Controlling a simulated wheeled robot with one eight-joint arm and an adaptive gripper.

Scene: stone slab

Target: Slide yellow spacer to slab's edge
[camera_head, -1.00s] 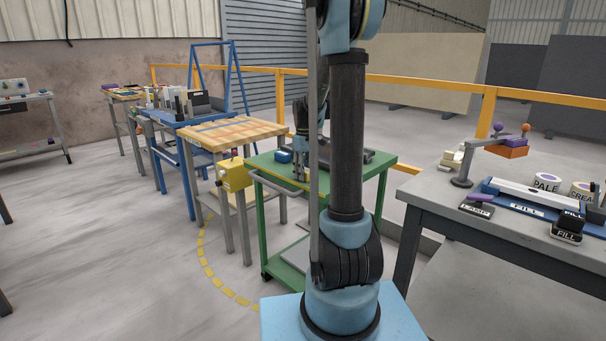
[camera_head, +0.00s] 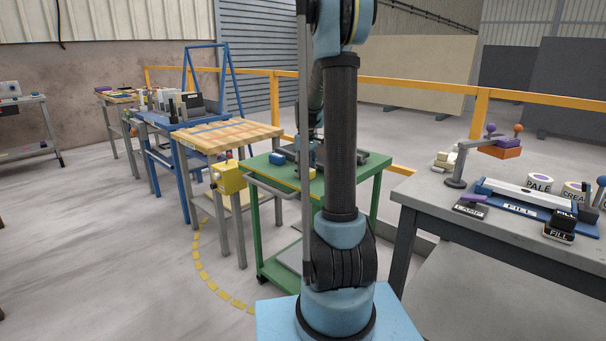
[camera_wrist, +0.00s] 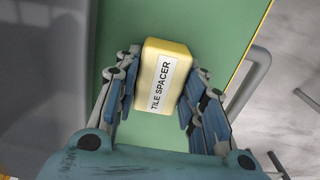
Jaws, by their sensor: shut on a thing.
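The yellow spacer (camera_wrist: 162,85), a block with a white label reading "TILE SPACER", lies between the fingers of my gripper (camera_wrist: 158,98) in the wrist view. My fingers are shut on it from its left and right sides. It is over the green cart top (camera_wrist: 222,35); I cannot tell whether it touches it.
The green cart (camera_head: 262,172) holds a small blue item (camera_head: 277,158). A wood-topped table (camera_head: 230,136) with a yellow box (camera_head: 229,180) stands to its left. A grey workbench (camera_head: 430,193) with tools and tubs is at right. An orange rail (camera_head: 420,88) runs behind; floor at left is clear.

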